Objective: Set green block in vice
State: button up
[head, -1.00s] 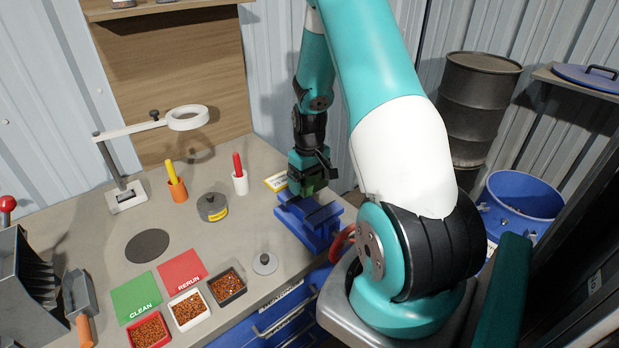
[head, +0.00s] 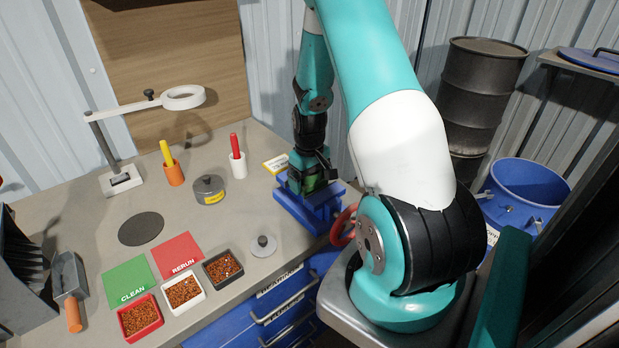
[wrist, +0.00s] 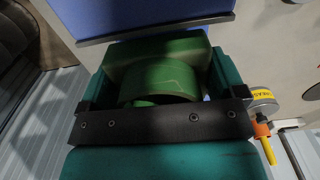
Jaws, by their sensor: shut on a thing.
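The green block (wrist: 155,62) shows in the wrist view between my gripper's teal fingers, with a rounded green part on its near side. My gripper (head: 312,182) is shut on it. In the head view the gripper points down over the blue vice (head: 310,208) at the bench's right end, and only a dark green bit of the block shows. The vice's blue body (wrist: 150,15) lies just beyond the block in the wrist view. The block is at or just above the vice jaws; I cannot tell whether it touches them.
Blue drawers (head: 285,310) are below. A blue drum (head: 525,195) stands right.

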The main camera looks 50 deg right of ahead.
jog(key=shift+s, duration=0.15)
dwell(0.6)
jog(key=o, duration=1)
notch_tip(320, 180, up, 18)
jog(key=f+b, duration=0.1)
jog(key=b, duration=0.1)
jog(key=a+r+n+t+y, duration=0.1)
jog(key=a+r+n, duration=0.1)
jog(key=a, duration=0.8)
jog(key=a+r+n, duration=0.2)
jog(key=a, duration=0.7)
jog(key=s+a+n+y, duration=0.1)
jog(key=s+a+n, duration=0.1)
jog(key=s+a, duration=0.3)
jog(key=s+a+r+n+y, duration=0.1)
jog(key=s+a, duration=0.4)
jog(key=a, duration=0.3)
jog(key=s+a+r+n+g+y, duration=0.1)
jog(key=s+a+n, duration=0.1)
jog(key=s+a, duration=0.3)
jog(key=shift+a+r+n, duration=0.15)
jog(key=shift+a+n, duration=0.15)
jog(key=shift+a, duration=0.4)
